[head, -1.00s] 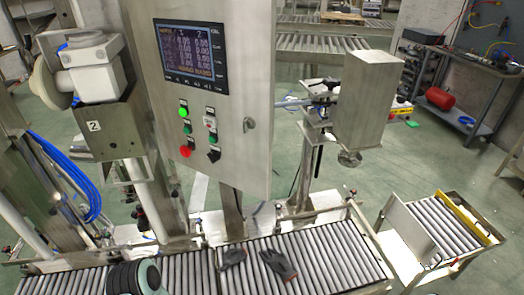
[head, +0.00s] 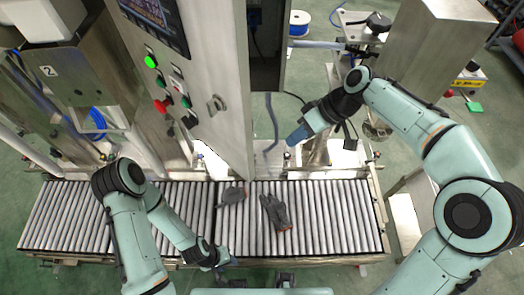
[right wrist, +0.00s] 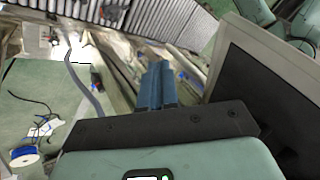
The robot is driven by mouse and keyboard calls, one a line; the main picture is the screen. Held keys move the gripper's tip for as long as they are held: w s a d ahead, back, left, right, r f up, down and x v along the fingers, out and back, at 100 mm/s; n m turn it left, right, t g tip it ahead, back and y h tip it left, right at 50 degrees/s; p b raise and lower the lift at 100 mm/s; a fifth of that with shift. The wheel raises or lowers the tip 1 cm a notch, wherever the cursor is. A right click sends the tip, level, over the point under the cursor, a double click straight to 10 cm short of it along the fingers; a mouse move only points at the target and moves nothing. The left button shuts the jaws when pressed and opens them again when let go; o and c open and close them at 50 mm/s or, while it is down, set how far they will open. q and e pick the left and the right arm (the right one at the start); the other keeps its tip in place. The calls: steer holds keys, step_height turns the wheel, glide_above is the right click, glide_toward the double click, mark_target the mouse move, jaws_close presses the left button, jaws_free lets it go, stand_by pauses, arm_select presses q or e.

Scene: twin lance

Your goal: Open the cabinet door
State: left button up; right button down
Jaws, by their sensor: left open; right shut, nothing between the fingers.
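The cabinet door (head: 205,60) is a steel panel with a screen, coloured buttons and a small latch handle (head: 217,104). It stands partly open in the head view, and the dark cabinet interior (head: 267,45) shows to the right of its edge. My right gripper (head: 296,137) is shut and empty, to the right of the door edge and below the cabinet opening. In the right wrist view its blue fingers (right wrist: 157,87) are together, left of a pale-edged panel with a dark face (right wrist: 262,75). My left gripper (head: 228,263) is open, low at the conveyor's front edge, away from the door.
A roller conveyor (head: 330,215) runs below the cabinet, with two dark gloves (head: 275,212) on it. A steel box on a stand (head: 425,50) is at the right, behind my right arm. A blue-and-white cable spool (head: 299,22) lies on the floor behind.

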step_height(320, 180, up, 10)
steer(key=s+n, duration=0.3)
arm_select(q)
steer(key=shift+s+d+f+b, duration=0.1)
steer(key=shift+s+f+b, duration=0.1)
steer(key=shift+f+b, duration=0.2)
arm_select(e)
steer(key=s+a+f, duration=0.3)
steer(key=a+f, duration=0.5)
steer(key=shift+s+a+g, duration=0.3)
steer(key=shift+a, duration=0.1)
